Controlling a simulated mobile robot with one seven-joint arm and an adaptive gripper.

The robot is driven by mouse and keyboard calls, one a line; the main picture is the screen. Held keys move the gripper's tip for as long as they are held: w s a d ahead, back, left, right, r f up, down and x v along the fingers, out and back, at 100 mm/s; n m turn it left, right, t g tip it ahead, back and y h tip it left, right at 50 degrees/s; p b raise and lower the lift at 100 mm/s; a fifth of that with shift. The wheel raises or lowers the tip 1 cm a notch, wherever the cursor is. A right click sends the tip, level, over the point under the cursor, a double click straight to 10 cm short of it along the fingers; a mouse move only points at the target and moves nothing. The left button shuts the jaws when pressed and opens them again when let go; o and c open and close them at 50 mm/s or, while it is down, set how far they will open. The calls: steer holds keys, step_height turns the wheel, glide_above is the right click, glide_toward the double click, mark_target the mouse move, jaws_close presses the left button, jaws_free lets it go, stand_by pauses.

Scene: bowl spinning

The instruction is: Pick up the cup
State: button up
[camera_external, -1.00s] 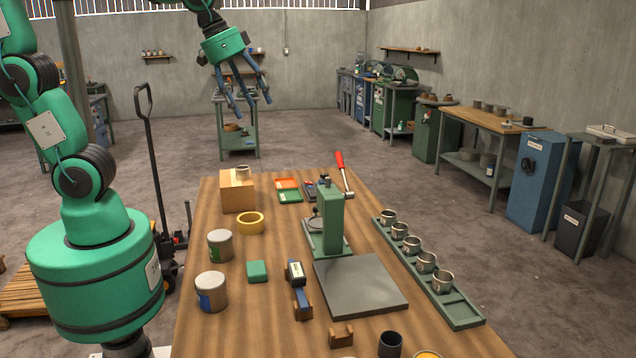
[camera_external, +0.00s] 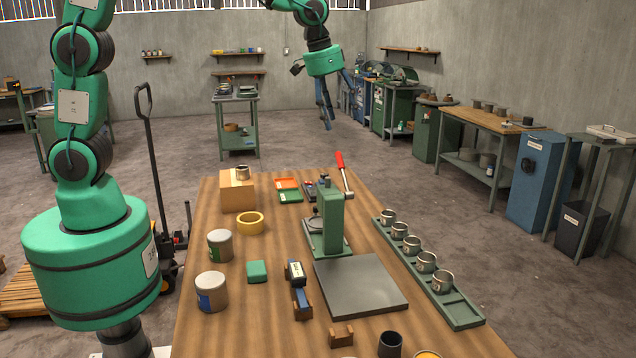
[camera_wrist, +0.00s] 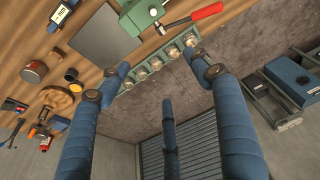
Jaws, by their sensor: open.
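Several silvery metal cups stand in a row in a green tray (camera_external: 464,311) on the right side of the wooden table; the nearest cup (camera_external: 443,281) and the farthest cup (camera_external: 388,217) stand upright. Which cup is meant, I cannot tell. My gripper (camera_external: 339,110) is high above and beyond the table's far end, open and empty, its blue fingers pointing down. In the wrist view the row of cups, with one cup (camera_wrist: 173,52), shows between the spread fingers, well apart from them.
A green press (camera_external: 331,220) with a red-handled lever (camera_external: 341,165) stands mid-table, left of the tray. A grey plate (camera_external: 360,286), cans (camera_external: 211,292), a yellow ring (camera_external: 251,222) and a dark cup (camera_external: 390,344) also occupy the table. Open floor lies right of it.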

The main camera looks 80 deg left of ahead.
steer(key=w+f+g+p, duration=0.1)
steer(key=w+f+p, duration=0.4)
steer(key=w+f, duration=1.5)
step_height(320, 180, down, 4)
steer(key=shift+d+f+n+g, duration=0.1)
steer(key=shift+d+n+g, duration=0.05)
steer(key=shift+n+g, duration=0.25)
steer(key=shift+f, duration=0.15)
glide_above(399, 225)
steer(key=s+d, duration=0.2)
steer(key=d, duration=0.1)
steer(key=shift+a+f+p, duration=0.15)
steer(key=shift+f+p, duration=0.05)
steer(key=shift+f, duration=1.85)
steer(key=shift+a+f+p, duration=0.1)
steer(key=shift+f+p, duration=0.1)
steer(key=shift+f, duration=1.85)
steer(key=shift+f, duration=0.15)
steer(key=shift+w+a+f+p, duration=0.1)
steer(key=shift+w+f+p, duration=0.15)
steer(key=shift+f, duration=0.95)
steer(key=shift+w+f+p, duration=0.2)
steer(key=shift+w+f, duration=0.05)
steer(key=shift+f, duration=0.95)
